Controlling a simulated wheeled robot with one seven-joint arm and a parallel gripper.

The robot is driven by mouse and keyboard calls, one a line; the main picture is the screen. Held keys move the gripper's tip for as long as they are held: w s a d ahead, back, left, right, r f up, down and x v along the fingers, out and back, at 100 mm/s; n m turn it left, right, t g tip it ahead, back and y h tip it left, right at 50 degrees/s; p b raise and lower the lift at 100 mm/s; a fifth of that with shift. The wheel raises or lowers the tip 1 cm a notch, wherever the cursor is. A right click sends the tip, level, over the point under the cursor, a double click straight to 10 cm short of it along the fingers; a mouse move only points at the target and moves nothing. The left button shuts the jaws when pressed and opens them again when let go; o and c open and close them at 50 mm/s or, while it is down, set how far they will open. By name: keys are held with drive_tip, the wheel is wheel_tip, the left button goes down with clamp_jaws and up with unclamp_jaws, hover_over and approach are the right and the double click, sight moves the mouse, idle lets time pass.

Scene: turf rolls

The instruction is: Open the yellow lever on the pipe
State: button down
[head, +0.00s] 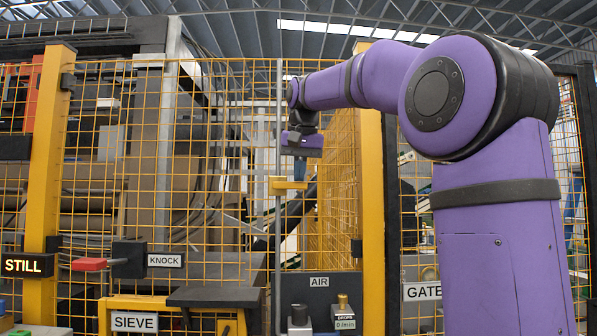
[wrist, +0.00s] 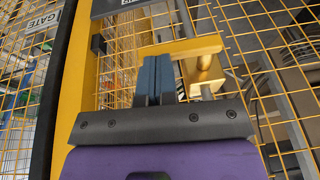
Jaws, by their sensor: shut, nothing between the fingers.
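The yellow lever (head: 290,185) sits on a thin grey vertical pipe (head: 278,230) in front of the mesh fence. Its handle points right, crosswise to the pipe. In the wrist view the lever (wrist: 195,46) runs across just beyond the fingertips, with its yellow block (wrist: 207,76) to the right. My gripper (head: 303,150) is above the handle in the head view; its fingertips are hard to make out there. In the wrist view my gripper's blue-grey fingers (wrist: 155,62) are together and empty. They overlap the handle's left part; I cannot tell whether they touch it.
A yellow post (head: 372,220) stands right of the pipe, and it is close on the left in the wrist view (wrist: 78,75). Below are an AIR panel (head: 330,283), a black KNOCK box (head: 130,259) with a red handle (head: 88,264), and a SIEVE sign (head: 134,322). Yellow mesh lies behind.

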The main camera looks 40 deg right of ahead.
sight(303, 188)
drive_tip(key=shift+f, duration=0.1)
drive_tip(key=f+t+y, duration=0.1)
drive_tip(key=y, duration=0.1)
drive_tip(key=f+t+y, duration=0.1)
drive_tip(key=d+f+m+t+y, duration=0.1)
drive_tip(key=t+y, duration=0.1)
drive_tip(key=shift+s+f+y, duration=0.25)
drive_tip(key=shift+s+y, duration=0.05)
drive_tip(key=shift+s, duration=0.05)
drive_tip(key=f+t+y, duration=0.1)
drive_tip(key=a+f+t+y, duration=0.1)
drive_tip(key=w+f+m+t+y, duration=0.1)
drive_tip(key=y, duration=0.1)
drive_tip(key=shift+a+f+t, duration=0.25)
drive_tip(key=shift+f+t, duration=0.05)
drive_tip(key=shift+t, duration=0.1)
drive_tip(key=shift+r, duration=0.15)
drive_tip(key=shift+r, duration=0.7)
